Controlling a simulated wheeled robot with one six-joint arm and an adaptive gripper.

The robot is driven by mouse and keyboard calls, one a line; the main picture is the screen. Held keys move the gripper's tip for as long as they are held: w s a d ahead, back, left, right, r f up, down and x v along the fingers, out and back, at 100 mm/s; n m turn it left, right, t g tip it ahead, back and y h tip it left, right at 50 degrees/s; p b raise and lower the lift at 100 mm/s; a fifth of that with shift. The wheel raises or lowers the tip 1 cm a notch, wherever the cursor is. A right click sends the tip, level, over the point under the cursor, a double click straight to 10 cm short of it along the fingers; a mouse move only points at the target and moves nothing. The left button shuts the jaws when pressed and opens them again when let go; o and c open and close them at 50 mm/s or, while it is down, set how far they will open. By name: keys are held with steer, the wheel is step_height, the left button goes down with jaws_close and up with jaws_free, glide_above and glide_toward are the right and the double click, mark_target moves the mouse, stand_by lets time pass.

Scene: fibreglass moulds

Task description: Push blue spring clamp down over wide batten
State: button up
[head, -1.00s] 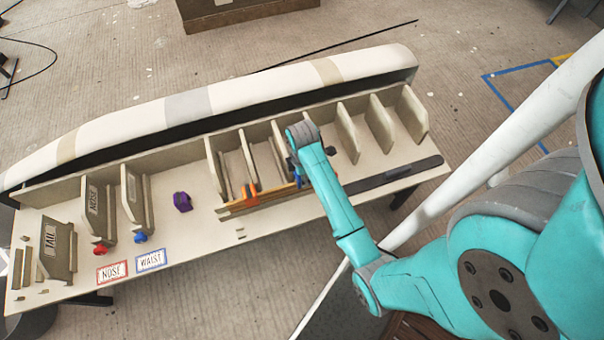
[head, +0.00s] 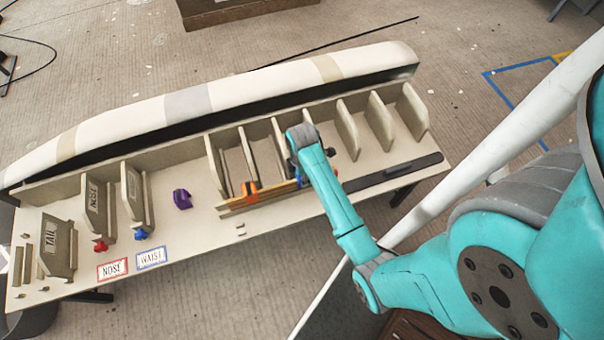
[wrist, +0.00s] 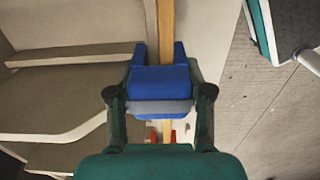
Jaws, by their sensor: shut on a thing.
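The blue spring clamp (wrist: 160,82) is held between the two fingers of my gripper (wrist: 160,98) in the wrist view. Its two prongs lie either side of a wooden batten (wrist: 166,22), which runs through the gap between them. I cannot tell how far down over the batten the clamp sits. In the head view the batten (head: 272,195) runs along the front ends of the upright mould ribs. My wrist is over its right part and hides most of the clamp and fingers there.
An orange clamp (head: 250,188) sits on the batten to the left. A purple clamp (head: 182,199) stands on the bench (head: 205,235). Red (head: 100,246) and blue (head: 141,234) pieces sit near the nose and waist labels. A dark strip (head: 395,173) lies at the right.

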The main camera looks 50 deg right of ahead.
steer(key=shift+f, duration=0.1)
steer(key=o, duration=1.3)
step_height(320, 180, up, 12)
steer(key=shift+f, duration=0.1)
